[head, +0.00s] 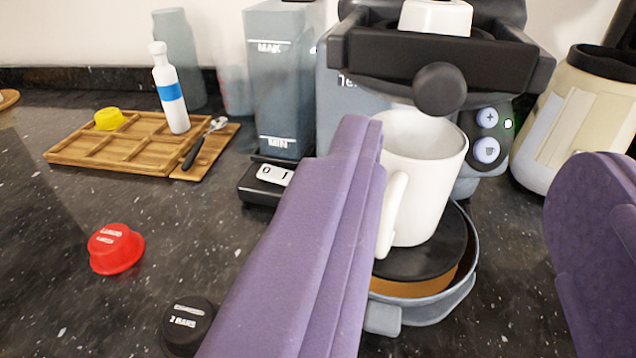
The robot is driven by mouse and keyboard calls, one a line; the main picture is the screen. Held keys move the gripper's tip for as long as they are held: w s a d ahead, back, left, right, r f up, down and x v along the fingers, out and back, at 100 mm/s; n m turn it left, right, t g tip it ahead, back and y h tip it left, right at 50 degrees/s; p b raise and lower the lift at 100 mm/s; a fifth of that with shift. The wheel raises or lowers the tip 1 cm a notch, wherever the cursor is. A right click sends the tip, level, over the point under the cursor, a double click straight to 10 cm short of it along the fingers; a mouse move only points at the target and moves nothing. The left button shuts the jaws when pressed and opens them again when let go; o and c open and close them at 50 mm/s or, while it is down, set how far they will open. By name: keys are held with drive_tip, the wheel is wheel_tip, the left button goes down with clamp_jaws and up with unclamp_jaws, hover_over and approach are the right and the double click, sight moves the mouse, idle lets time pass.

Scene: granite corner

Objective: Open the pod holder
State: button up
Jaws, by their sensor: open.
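The coffee machine (350,95) stands at the back right. Its dark upper part (430,55) has a black bar across the front and a round black knob (440,89). This looks like the pod holder area; I cannot tell whether it is open. A white piece (436,17) sits on top, cut off by the picture's edge. A white mug (424,180) stands upright below, on the machine's round drip tray (425,312). My gripper (475,145) is open, its purple fingers spread either side of the mug in the picture. Nothing is visibly held between them. The left finger hides part of the machine.
A red pod (115,249) and a black pod (187,326) lie on the dark counter at left. A wooden tray (75,150) with a yellow pod (109,119) and a white bottle (169,88) stands further back. A cream container (575,120) is at right.

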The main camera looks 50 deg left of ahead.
sight(444, 83)
drive_tip(key=b+x, duration=0.2)
drive_tip(key=x, duration=0.5)
drive_tip(key=shift+w+a, duration=0.2)
drive_tip(key=shift+a, duration=0.05)
drive_tip(key=shift+r, duration=0.1)
clamp_jaws()
drive_tip(key=shift+s, duration=0.1)
